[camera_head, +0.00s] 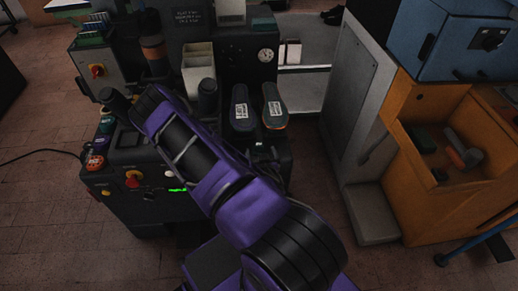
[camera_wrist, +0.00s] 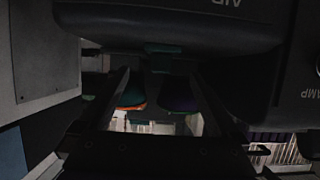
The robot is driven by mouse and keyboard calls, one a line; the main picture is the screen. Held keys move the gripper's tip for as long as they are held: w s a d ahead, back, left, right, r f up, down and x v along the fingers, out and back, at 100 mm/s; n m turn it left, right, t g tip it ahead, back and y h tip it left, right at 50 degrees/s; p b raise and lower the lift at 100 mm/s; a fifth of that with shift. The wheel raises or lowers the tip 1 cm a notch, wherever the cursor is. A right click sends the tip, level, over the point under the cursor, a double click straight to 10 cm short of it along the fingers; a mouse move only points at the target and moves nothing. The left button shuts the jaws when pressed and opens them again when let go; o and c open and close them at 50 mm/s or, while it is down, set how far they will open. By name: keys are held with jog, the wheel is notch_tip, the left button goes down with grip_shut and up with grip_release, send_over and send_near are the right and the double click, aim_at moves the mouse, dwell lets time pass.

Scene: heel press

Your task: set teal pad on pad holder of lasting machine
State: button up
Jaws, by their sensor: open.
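In the wrist view my gripper (camera_wrist: 160,80) is open, with one dark finger on each side. A small dark teal block (camera_wrist: 165,58), which looks like the teal pad, shows in the gap between the fingertips, with space on both sides. It sits against the underside of a dark housing of the lasting machine; whether it rests on the pad holder I cannot tell. The lasting machine (camera_head: 235,58) stands at centre-left in the head view. There my purple arm crosses in front of it, and I cannot make out the gripper or the pad holder.
Two dark shoes (camera_head: 258,108) with white labels sit on the machine's front. A dark teal item (camera_head: 264,24) lies on its top. An orange cabinet (camera_head: 450,180) with an open bin stands at right, below a blue box (camera_head: 460,40).

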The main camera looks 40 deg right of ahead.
aim_at(259, 149)
jog(key=x, duration=0.2)
jog(key=b+x, duration=0.1)
jog(key=x, duration=0.1)
jog(key=shift+w+f, duration=0.3)
jog(key=shift+f, duration=0.1)
jog(key=shift+w+d+f, duration=0.1)
jog(key=shift+w+d, duration=0.2)
jog(key=shift+w, duration=0.05)
grip_shut()
